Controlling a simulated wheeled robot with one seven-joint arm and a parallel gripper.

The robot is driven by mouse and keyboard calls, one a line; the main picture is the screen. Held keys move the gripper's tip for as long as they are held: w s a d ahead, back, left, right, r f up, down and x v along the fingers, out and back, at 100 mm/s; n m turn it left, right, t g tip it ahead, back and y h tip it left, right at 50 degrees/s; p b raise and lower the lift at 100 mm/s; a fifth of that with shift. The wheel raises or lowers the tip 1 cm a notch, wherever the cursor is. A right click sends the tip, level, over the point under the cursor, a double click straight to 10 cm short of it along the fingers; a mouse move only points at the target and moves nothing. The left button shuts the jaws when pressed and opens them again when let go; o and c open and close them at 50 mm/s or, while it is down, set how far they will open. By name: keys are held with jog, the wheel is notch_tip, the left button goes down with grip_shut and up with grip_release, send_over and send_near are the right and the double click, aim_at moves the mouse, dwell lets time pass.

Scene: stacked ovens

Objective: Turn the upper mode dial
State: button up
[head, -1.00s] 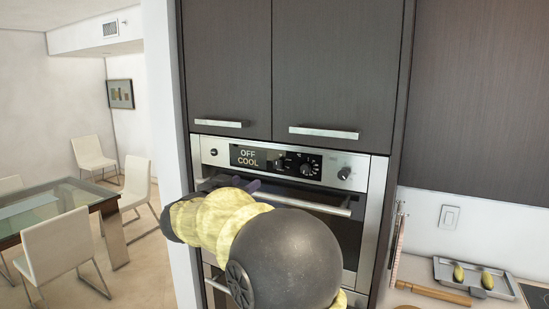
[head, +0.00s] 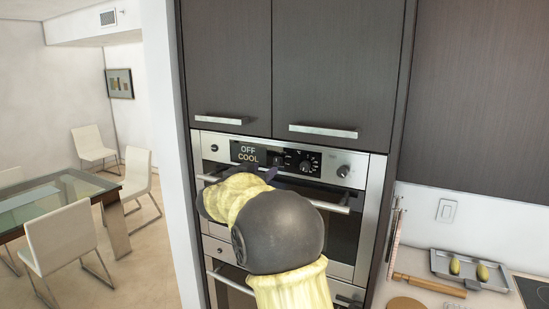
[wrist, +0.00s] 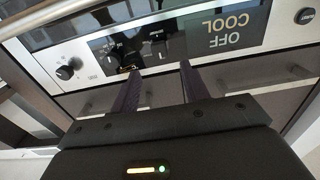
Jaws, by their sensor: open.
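The upper oven's control panel (head: 325,160) carries a black display (head: 243,152) reading OFF COOL. I cannot tell which is the mode dial. My gripper (head: 262,172) is open and empty just below the display and small dial, partly behind my arm. In the upside-down wrist view, its two purple fingers (wrist: 160,68) point at the panel near the black dials (wrist: 124,56), apart from them.
The upper oven's handle bar (head: 330,207) runs below the panel, partly behind my arm. Dark cabinets (head: 335,65) with handles stand above. A counter at right holds a tray (head: 470,268) and a rolling pin (head: 428,282). A dining table and chairs are at left.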

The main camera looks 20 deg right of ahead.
aim_at(276, 161)
jog(key=p+x, duration=0.3)
jog(key=x, duration=0.5)
jog(key=shift+w+d, duration=0.15)
jog(key=shift+d, duration=0.05)
jog(key=c, duration=1)
